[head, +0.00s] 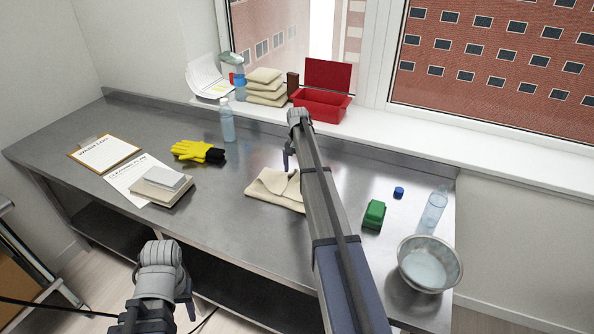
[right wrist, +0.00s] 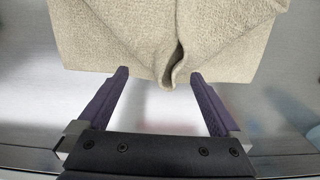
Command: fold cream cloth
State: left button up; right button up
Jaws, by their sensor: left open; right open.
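The cream cloth (head: 268,188) lies on the steel table, left of my right forearm, which hides part of it. It looks partly folded over. In the right wrist view the cloth (right wrist: 110,35) shows creases that meet in a small raised loop near its edge. My right gripper (right wrist: 158,76) is open, with one purple finger on each side of this loop. I cannot tell whether the fingers touch the cloth. In the head view my right gripper (head: 288,156) shows beside the arm's far end. My left gripper (head: 188,291) is open and empty in front of the table's front edge.
A green block (head: 374,214), blue cap (head: 399,192), clear bottle (head: 434,210) and metal bowl (head: 430,264) stand right. Folded cloths (head: 265,86) and a red box (head: 321,104) sit on the sill.

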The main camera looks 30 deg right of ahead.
notch_tip(320, 180, up, 8)
jog(key=p, duration=0.6)
jog(key=shift+p, duration=0.35)
jog(key=shift+f, duration=0.15)
jog(key=s+a+n, duration=0.3)
jog(key=s+a, duration=0.4)
jog(key=a, duration=0.4)
jog(key=s+a+f+n+b, duration=0.1)
jog(key=s+a+n, duration=0.2)
jog(key=s+a, duration=0.6)
jog(key=s+a+n, duration=0.4)
jog(key=s+a, duration=0.2)
jog(key=a, duration=0.6)
jog(key=s+a+n+h, duration=0.1)
jog(key=s+a+n, duration=0.3)
jog(key=s, duration=0.9)
jog(key=a, duration=0.3)
jog(key=shift+f+n+b, duration=0.3)
jog(key=shift+b, duration=0.1)
